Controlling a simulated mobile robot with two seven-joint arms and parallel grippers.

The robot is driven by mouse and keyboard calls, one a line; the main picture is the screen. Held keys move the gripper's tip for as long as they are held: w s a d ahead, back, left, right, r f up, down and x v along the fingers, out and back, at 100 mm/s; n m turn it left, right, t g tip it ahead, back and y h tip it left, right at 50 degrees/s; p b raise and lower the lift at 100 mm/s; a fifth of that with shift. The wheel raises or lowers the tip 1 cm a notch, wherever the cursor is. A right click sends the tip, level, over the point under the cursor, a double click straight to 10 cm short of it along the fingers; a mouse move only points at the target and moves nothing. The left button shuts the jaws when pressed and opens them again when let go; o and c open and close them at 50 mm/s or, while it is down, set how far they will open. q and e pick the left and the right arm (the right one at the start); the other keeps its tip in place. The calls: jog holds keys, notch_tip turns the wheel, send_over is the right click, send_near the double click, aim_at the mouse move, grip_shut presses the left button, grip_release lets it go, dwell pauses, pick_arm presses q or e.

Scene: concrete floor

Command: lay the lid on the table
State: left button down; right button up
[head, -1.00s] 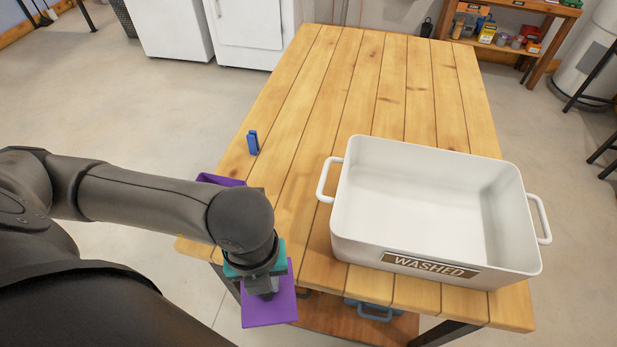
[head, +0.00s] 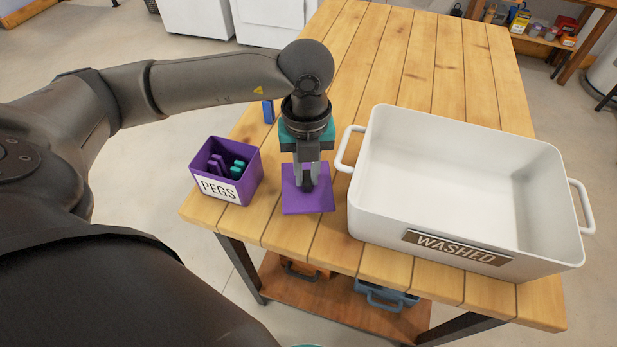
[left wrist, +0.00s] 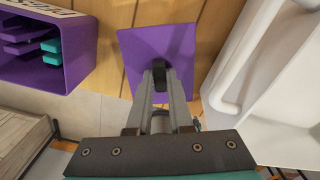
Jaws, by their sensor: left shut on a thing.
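The lid (head: 296,203) is a flat purple square with a dark knob on top. My left gripper (head: 307,182) is shut on the lid's knob, pointing down. The lid is over the wooden table (head: 335,238), between the purple pegs box and the white tub. In the left wrist view the lid (left wrist: 140,55) lies flat ahead of the fingers (left wrist: 160,85). I cannot tell whether it touches the tabletop. My right gripper is not in view.
An open purple box marked PEGS (head: 248,182), holding purple and teal pegs, stands left of the lid. A white tub marked WASHED (head: 372,215) stands to the right. A blue peg-like item (head: 268,111) is behind the arm. The far tabletop is clear.

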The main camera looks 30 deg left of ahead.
aim_at(309, 173)
pick_arm(q)
jog(key=shift+w+a, duration=0.15)
jog(key=shift+w, duration=0.35)
jog(key=shift+f, duration=1.75)
jog(key=shift+b, duration=0.3)
jog(key=shift+f, duration=0.2)
jog(key=c, duration=0.8)
grip_release()
jog(key=shift+r, duration=0.2)
jog(key=shift+r, duration=0.35)
notch_tip(309, 173, up, 11)
jog(key=shift+r+p, duration=0.2)
jog(key=shift+p, duration=0.7)
